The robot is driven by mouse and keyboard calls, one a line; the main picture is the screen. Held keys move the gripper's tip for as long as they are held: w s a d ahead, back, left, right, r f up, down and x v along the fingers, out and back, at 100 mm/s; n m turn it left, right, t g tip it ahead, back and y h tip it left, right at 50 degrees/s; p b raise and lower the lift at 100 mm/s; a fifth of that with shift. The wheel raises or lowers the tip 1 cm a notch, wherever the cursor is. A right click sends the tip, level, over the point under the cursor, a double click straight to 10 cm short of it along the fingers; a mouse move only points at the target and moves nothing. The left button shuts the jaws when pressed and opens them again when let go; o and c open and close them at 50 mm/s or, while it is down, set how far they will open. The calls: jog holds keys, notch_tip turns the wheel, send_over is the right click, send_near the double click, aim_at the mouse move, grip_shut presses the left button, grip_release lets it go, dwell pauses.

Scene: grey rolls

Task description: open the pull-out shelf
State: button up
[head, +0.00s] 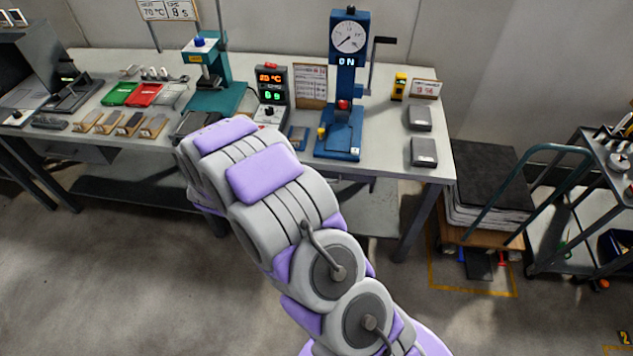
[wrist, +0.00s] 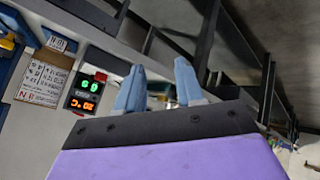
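No part is clearly marked as the pull-out shelf. In the head view a grey panel (head: 80,152) hangs under the left part of the workbench top; I cannot tell if it slides. My gripper (wrist: 158,88) shows in the wrist view with two blue fingers apart and nothing visible between them. Dark frame bars (wrist: 208,40) are beyond the fingers; contact is not visible. In the head view my arm hides the gripper and part of the bench front.
The workbench (head: 385,140) holds a blue press (head: 343,95), a teal press (head: 213,80), a temperature display (head: 271,88) and trays. A lower board (head: 130,195) lies under it. A trolley (head: 570,225) and stacked dark sheets (head: 487,180) stand right. Floor in front is clear.

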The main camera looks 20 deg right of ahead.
jog(key=s+d+f+n+h+p, duration=0.1)
jog(key=s+d+f+n+h, duration=0.1)
jog(key=s+d+f+h, duration=0.35)
jog(key=s+d+f+n+h, duration=0.1)
jog(key=s+d+f+h, duration=0.1)
jog(key=d+f+h, duration=0.55)
jog(key=w+d+y+b, duration=0.1)
jog(key=w+d, duration=0.3)
jog(key=d, duration=0.3)
jog(key=w+d+b, duration=0.2)
jog(key=w+d, duration=0.3)
jog(key=d, duration=0.3)
jog(key=shift+w+d+f+y, duration=0.2)
jog(key=shift+f+y, duration=0.2)
jog(key=shift+f, duration=0.05)
jog(key=shift+c, duration=0.4)
jog(key=shift+a, duration=0.1)
grip_shut()
jog(key=shift+s, duration=0.1)
